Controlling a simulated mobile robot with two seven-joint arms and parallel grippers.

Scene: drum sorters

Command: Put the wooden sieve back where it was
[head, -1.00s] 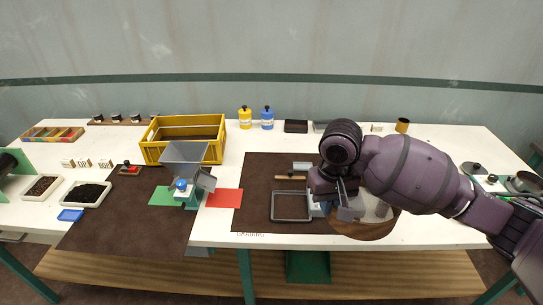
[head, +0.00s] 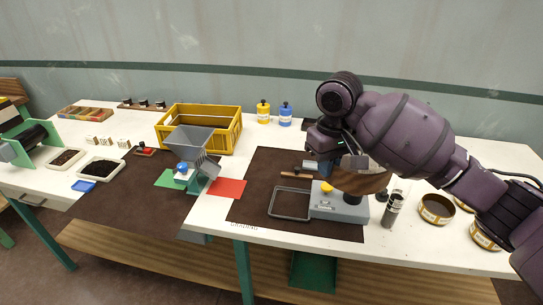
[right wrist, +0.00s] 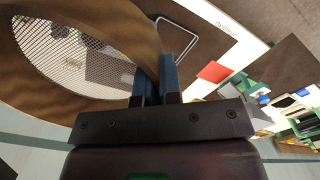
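The wooden sieve, a round brown wooden hoop with a wire mesh, shows in the head view (head: 364,184) and fills the upper left of the right wrist view (right wrist: 128,30). My right gripper (right wrist: 164,78) is shut on its rim, with the blue-faced fingers either side of the wood. In the head view the right gripper (head: 343,163) holds the sieve above or just behind the grey boxy device (head: 338,205) on the dark mat; the gap is hard to tell. My arm hides part of the sieve. My left gripper is not in view.
A yellow crate (head: 226,140) and a hopper machine (head: 195,160) stand further left.

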